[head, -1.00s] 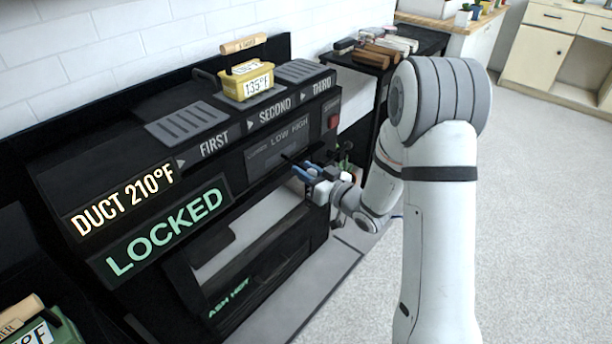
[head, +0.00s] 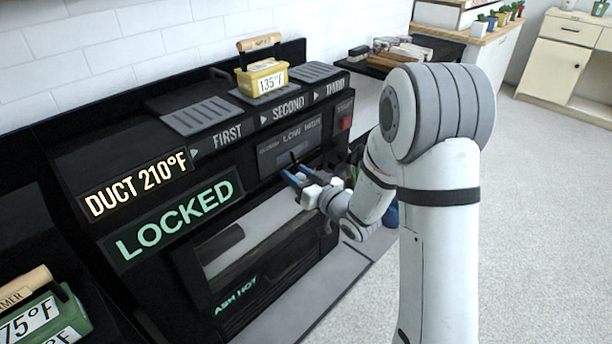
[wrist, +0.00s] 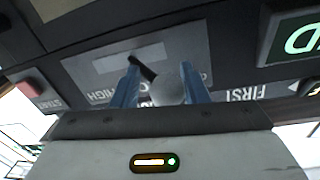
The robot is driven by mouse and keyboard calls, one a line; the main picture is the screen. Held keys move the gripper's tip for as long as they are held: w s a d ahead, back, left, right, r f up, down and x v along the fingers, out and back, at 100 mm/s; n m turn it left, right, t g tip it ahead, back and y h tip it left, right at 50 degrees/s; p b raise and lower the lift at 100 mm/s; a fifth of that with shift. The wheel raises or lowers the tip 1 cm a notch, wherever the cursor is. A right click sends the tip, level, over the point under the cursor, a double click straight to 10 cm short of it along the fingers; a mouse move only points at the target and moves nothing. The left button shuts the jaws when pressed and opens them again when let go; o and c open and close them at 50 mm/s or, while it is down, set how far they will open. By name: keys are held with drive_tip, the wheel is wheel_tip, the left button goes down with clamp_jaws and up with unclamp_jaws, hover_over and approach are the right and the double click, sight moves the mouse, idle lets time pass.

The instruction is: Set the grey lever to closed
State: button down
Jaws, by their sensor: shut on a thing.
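The grey lever (wrist: 168,90) shows in the wrist view as a rounded grey knob with a dark stem, between the two blue fingers of my gripper (wrist: 158,78). My gripper is shut on it. In the head view my gripper (head: 301,175) is at the front of the black machine, just below the lever panel (head: 278,152), and a dark stem shows above the fingers. The panel is marked with LOW and HIGH and a smaller word at its left end. The fingers hide much of the lever, so its exact setting cannot be told.
The black machine has a lit LOCKED sign (head: 178,218), a DUCT 210°F sign (head: 136,183) and a red START button (head: 346,123). A yellow 135°F container (head: 262,78) stands on top. A green container (head: 50,318) is at lower left. Open floor (head: 540,220) lies right.

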drive_tip(key=shift+a+r, duration=0.2)
drive_tip(key=shift+a, duration=0.1)
drive_tip(key=c, duration=1.1)
unclamp_jaws()
drive_tip(key=shift+a+f, duration=0.1)
drive_tip(key=shift+d+f, duration=0.1)
drive_tip(key=shift+d, duration=0.1)
drive_tip(key=shift+s+d, duration=0.3)
drive_tip(key=p+v, duration=0.1)
drive_tip(key=v, duration=0.6)
